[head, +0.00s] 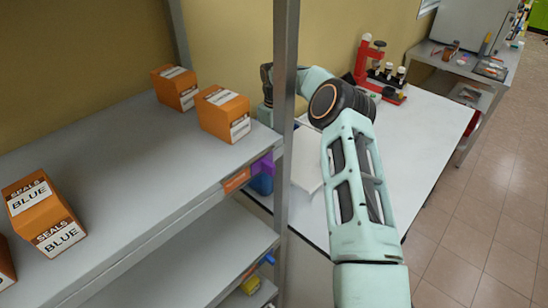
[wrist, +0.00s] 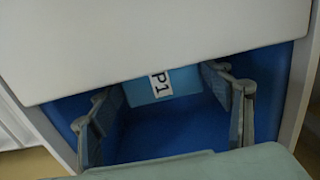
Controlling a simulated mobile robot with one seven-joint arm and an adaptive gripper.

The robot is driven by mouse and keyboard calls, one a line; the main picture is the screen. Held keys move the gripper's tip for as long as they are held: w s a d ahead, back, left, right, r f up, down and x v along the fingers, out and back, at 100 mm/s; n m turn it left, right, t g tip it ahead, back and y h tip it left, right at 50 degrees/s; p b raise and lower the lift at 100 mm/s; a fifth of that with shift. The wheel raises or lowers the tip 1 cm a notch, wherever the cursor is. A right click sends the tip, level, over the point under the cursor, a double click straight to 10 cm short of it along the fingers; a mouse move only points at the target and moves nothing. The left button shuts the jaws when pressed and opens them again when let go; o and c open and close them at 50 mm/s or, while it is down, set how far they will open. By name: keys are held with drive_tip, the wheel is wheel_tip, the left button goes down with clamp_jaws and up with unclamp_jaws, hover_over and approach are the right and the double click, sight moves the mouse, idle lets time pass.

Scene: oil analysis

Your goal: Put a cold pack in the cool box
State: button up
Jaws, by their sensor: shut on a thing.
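In the wrist view my gripper (wrist: 165,85) has its two fingers spread wide, one on each side of a light-blue pack (wrist: 186,82) with a white "P1" label. The pack spans the gap between the fingertips, and I am holding it. The fingers and pack are within the blue interior (wrist: 275,75) of a white-edged box, which looks like the cool box. A white panel (wrist: 150,40) covers the upper part of this view. In the head view the gripper and pack are hidden behind the shelf post and shelf.
A grey shelf (head: 120,150) with several orange seal boxes (head: 225,113) fills the left of the head view. Its upright post (head: 285,110) stands in front of my arm's end. A white table (head: 420,140) carries a red instrument (head: 367,60). Tiled floor lies clear at right.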

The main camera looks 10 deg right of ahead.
drive_tip(key=shift+f+b, duration=0.35)
drive_tip(key=shift+f, duration=2.25)
drive_tip(key=o, duration=1.4)
wheel_tip(320, 180, up, 12)
drive_tip(key=shift+b, duration=0.85)
drive_tip(key=shift+r, duration=0.1)
